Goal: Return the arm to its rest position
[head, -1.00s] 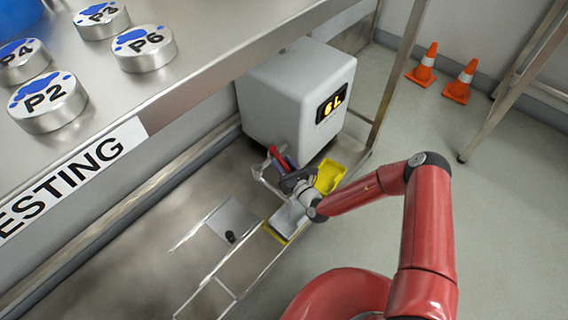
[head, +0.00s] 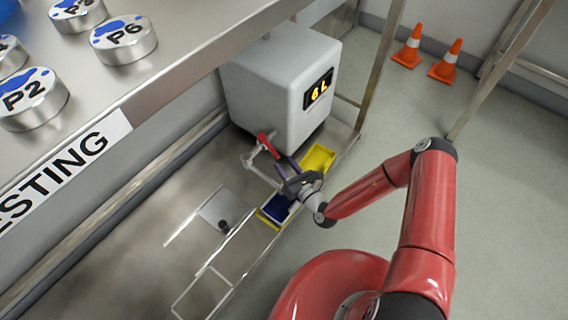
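My red arm (head: 408,215) reaches from the lower right toward the middle of the head view. My gripper (head: 290,180) is at its end, small and dark, above the low shelf near the yellow tray (head: 319,158). The fingers are too small and overlapped to show whether they are open or shut, or whether they hold anything. A red-handled item (head: 266,143) shows just beyond the gripper, and I cannot tell whether it touches it.
A white box with a lit "6L" display (head: 270,85) stands behind the gripper. A steel table (head: 185,62) with labelled round pucks (head: 124,40) overhangs at upper left. A wire rack (head: 215,265) lies left of my arm. Orange cones (head: 409,47) stand on open floor at upper right.

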